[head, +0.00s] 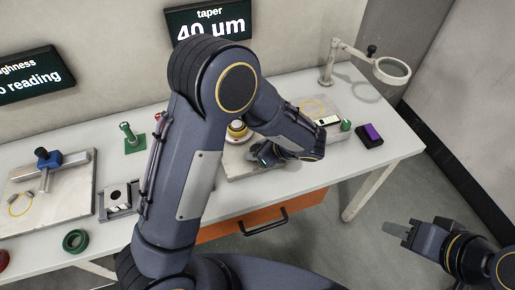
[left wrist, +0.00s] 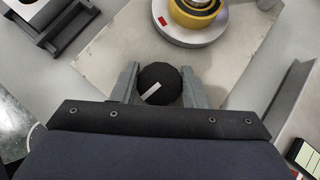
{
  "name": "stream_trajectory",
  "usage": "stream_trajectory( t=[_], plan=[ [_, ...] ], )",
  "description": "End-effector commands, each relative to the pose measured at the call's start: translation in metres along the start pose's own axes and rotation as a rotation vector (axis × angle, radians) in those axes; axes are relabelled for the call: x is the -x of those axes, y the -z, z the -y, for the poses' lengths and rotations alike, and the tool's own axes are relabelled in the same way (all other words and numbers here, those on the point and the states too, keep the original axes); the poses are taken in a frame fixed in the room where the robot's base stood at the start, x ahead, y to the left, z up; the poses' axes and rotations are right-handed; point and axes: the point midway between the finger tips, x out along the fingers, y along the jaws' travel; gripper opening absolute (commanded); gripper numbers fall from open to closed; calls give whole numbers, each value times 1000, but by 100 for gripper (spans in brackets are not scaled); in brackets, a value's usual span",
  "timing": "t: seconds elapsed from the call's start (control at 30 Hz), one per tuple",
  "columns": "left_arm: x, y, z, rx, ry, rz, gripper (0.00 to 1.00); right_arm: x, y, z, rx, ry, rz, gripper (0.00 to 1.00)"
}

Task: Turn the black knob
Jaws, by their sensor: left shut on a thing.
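The black knob (left wrist: 160,84) is round, with a white pointer mark running from near its middle toward the lower left. It sits on a pale plate (left wrist: 112,45) between the two fingers of my left gripper (left wrist: 158,86), which is shut on it, one finger at each side. In the head view my left gripper (head: 262,154) is low over the plate (head: 236,172), and the knob is hidden or too small to make out. My right gripper (head: 397,231) is away from the table at the lower right, with nothing seen in it.
A yellow-banded round part (left wrist: 197,10) stands on the plate beyond the knob. A magnifier lamp (head: 391,70) and a black-and-purple box (head: 369,135) are to the right. A green ring (head: 75,241) and a blue-topped gauge (head: 48,158) are to the left. An orange drawer (head: 244,222) is below.

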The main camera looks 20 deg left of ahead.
Motion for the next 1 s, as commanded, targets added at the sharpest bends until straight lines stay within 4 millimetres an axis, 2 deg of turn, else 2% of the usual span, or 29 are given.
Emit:
stream_trajectory(
  t=[0.07, 0.1, 0.23, 0.57, 0.67, 1.0],
  plan=[
    [0, 0, 1, 2, 1, 0, 18, 0, 0, 0, 0, 0, 0, 36],
    [0, 0, 1, 2, 1, 0, 44, 0, 0, 0, 0, 0, 0, 36],
    [0, 0, 0, 2, 0, 0, 61, 0, 0, 0, 0, 0, 0, 36],
    [3, 0, 0, 1, 1, 0, 62, 0, 0, 0, 0, 0, 0, 36],
    [14, 0, 1, 2, 3, 0, 62, -1, 0, 0, 0, 0, 0, 36],
    [68, 0, 1, 3, 3, 0, 62, -3, -1, -1, 0, 0, 0, 36]
  ],
)
